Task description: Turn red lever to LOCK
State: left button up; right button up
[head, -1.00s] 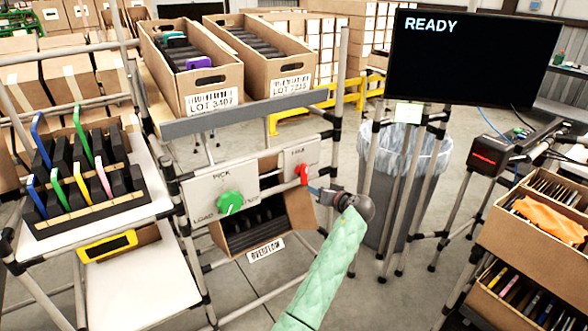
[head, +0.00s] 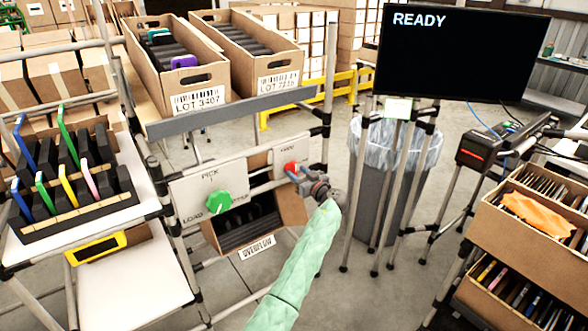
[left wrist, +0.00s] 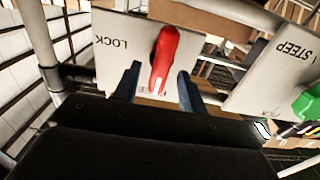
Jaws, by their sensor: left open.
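The red lever (head: 291,167) sits on a light panel (head: 268,178) at mid-frame in the head view, partly covered by my left gripper (head: 296,174). In the left wrist view the red lever (left wrist: 163,58) stands between the two dark fingers of my left gripper (left wrist: 158,76). A gap shows on each side of it, so the gripper is open around it and not clamped. The word LOCK (left wrist: 110,44) appears inverted, left of the lever. The lever's lower end points to another label, partly hidden. My right gripper is not in view.
A green knob (head: 219,201) is on the neighbouring panel to the left. An open carton (head: 258,247) hangs below the panels. Two tilted cartons stand above, behind a grey rail (head: 235,110). A screen (head: 460,60) reads READY. A lined bin (head: 390,190) stands to the right.

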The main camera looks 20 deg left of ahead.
aim_at(296, 171)
pick_arm(q)
jog(key=shift+x, duration=1.55)
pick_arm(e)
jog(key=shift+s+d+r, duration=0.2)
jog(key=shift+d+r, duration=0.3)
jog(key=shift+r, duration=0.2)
pick_arm(q)
jog(key=c, duration=0.7)
jog(key=shift+c, duration=0.2)
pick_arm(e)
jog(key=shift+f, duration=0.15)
